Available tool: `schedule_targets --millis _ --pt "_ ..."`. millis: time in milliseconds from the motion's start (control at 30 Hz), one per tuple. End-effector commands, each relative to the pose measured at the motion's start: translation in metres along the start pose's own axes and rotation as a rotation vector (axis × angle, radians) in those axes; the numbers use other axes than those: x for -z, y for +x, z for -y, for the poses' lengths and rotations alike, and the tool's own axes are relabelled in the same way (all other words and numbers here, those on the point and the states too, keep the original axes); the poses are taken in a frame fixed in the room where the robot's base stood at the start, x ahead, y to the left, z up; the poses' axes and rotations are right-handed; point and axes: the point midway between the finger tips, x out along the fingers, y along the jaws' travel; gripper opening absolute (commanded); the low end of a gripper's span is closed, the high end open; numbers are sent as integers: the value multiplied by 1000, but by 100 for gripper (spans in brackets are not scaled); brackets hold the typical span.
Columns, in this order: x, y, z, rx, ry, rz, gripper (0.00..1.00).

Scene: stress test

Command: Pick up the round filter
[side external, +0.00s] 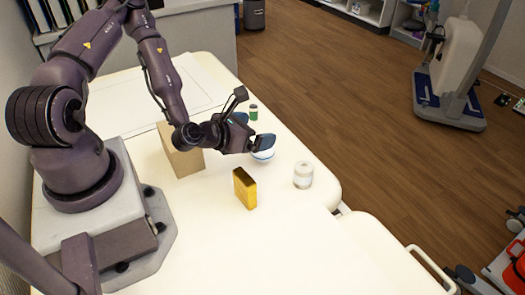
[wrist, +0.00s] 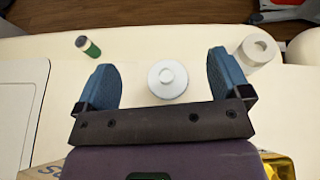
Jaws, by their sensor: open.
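The round filter appears to be the white disc-like piece with a raised round centre (wrist: 167,80) in the wrist view.
A white roll-like cylinder (side external: 303,176) stands to the right, and it shows upper right in the wrist view (wrist: 257,50). A small green bottle (side external: 253,113) stands behind. A yellow box (side external: 244,188) is in front, and a cardboard box (side external: 181,152) is left under my arm.

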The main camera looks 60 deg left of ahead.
Motion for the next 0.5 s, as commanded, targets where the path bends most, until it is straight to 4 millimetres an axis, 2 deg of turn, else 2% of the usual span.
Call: schedule_targets --millis 333,500 --pt "37 15 1 2 4 -2 95" --pt "65 26 1 4 6 -5 95"
